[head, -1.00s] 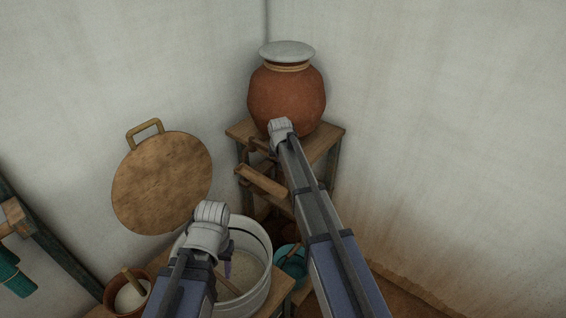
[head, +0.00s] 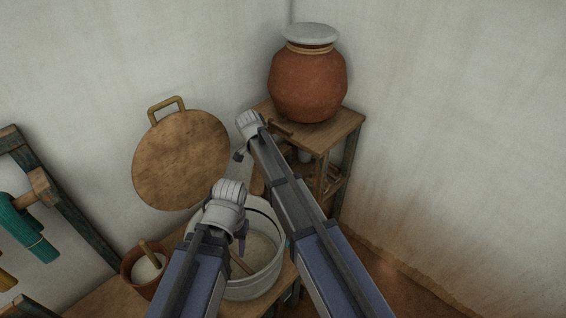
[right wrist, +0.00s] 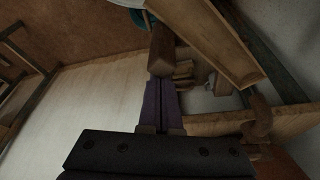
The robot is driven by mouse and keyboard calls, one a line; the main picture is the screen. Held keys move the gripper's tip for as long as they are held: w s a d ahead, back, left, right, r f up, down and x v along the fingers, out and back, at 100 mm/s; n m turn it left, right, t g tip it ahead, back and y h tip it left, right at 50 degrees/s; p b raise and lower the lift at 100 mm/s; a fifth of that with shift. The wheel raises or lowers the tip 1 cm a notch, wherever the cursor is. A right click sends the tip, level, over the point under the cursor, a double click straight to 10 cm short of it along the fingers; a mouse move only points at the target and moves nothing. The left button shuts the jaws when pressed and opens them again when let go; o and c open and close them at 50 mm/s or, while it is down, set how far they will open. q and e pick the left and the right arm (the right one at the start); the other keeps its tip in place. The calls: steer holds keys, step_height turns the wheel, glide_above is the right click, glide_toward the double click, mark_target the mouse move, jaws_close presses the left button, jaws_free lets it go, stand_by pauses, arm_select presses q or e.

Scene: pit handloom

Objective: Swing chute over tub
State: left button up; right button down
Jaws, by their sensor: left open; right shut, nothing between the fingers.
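The white tub (head: 272,283) stands on the low table, with pale stuff and a wooden stick in it. The chute is mostly hidden behind my right arm in the head view; a brown bit (head: 257,187) that seems part of it shows by the tub's far rim. In the right wrist view the wooden chute (right wrist: 222,45) is a trough right of my fingers. My right gripper (right wrist: 162,82) is shut and empty, its tips near a brown wooden block (right wrist: 162,48); I cannot tell if they touch. My left gripper (head: 243,238) is open above the tub.
A clay pot (head: 308,85) with a pale lid stands on a wooden stand (head: 345,122) in the corner. A round wooden board (head: 180,160) leans on the wall. A small brown pot (head: 133,275) stands left of the tub. The right wall side is clear.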

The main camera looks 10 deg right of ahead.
mark_target(259, 182)
steer(key=a, duration=0.3)
steer(key=shift+m, duration=0.3)
steer(key=shift+a, duration=0.85)
arm_select(q)
steer(key=shift+d, duration=0.1)
arm_select(e)
steer(key=shift+w+a, duration=0.1)
steer(key=shift+a, duration=0.1)
arm_select(q)
steer(key=shift+r, duration=0.15)
arm_select(e)
steer(key=shift+r, duration=0.1)
